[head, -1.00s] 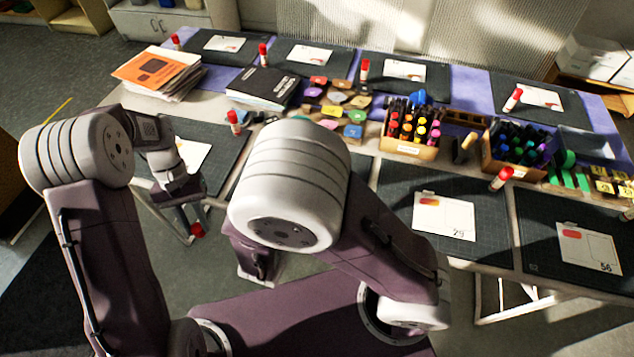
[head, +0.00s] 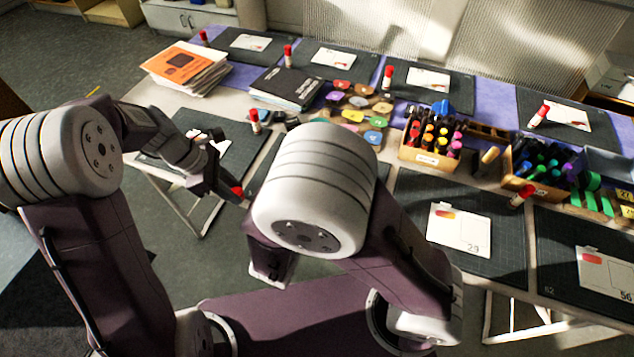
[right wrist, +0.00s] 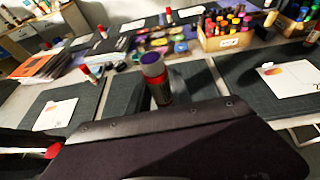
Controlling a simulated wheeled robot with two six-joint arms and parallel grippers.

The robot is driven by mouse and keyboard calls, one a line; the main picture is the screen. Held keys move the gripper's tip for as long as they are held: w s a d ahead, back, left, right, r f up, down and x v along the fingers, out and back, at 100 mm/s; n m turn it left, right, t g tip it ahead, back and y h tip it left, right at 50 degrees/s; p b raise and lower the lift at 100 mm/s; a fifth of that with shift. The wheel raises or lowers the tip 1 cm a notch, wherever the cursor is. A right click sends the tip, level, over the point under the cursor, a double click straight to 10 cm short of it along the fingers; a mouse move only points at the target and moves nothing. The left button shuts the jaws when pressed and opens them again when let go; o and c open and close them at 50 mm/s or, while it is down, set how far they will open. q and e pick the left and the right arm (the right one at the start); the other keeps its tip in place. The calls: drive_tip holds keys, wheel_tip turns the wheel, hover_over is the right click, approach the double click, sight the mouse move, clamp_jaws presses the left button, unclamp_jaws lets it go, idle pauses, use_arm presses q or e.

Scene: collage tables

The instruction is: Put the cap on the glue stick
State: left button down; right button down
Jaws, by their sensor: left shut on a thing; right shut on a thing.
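My left gripper (head: 228,187) is shut on a small red cap (head: 238,191), held in the air in front of the tables' near edge. A red piece, likely this cap (right wrist: 53,151), shows at the lower left of the right wrist view. My right gripper (right wrist: 161,103) is shut on a glue stick (right wrist: 160,88). In the head view my own right arm hides the right gripper and this glue stick. Cap and stick are apart.
Tables carry dark mats with cards (head: 460,228) and several capped glue sticks (head: 255,121). Books with an orange cover (head: 180,66), a black book (head: 288,88) and marker boxes (head: 428,158) stand on them. Open floor lies at the left.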

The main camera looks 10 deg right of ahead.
use_arm(q)
drive_tip(key=s+d+r, duration=0.1)
drive_tip(key=d+r, duration=0.4)
drive_tip(key=d, duration=0.1)
drive_tip(key=s+d+r+n, duration=0.1)
drive_tip(key=s+d+r, duration=0.1)
drive_tip(key=d+r, duration=0.4)
drive_tip(key=s+d+r+n+t, duration=0.1)
drive_tip(key=d+r, duration=0.5)
drive_tip(key=d, duration=0.1)
drive_tip(key=shift+s+d+r, duration=0.1)
drive_tip(key=shift+s+d, duration=0.05)
drive_tip(key=shift+s, duration=0.05)
drive_tip(key=shift+s+d, duration=0.1)
drive_tip(key=shift+f, duration=2.1)
drive_tip(key=shift+f, duration=0.85)
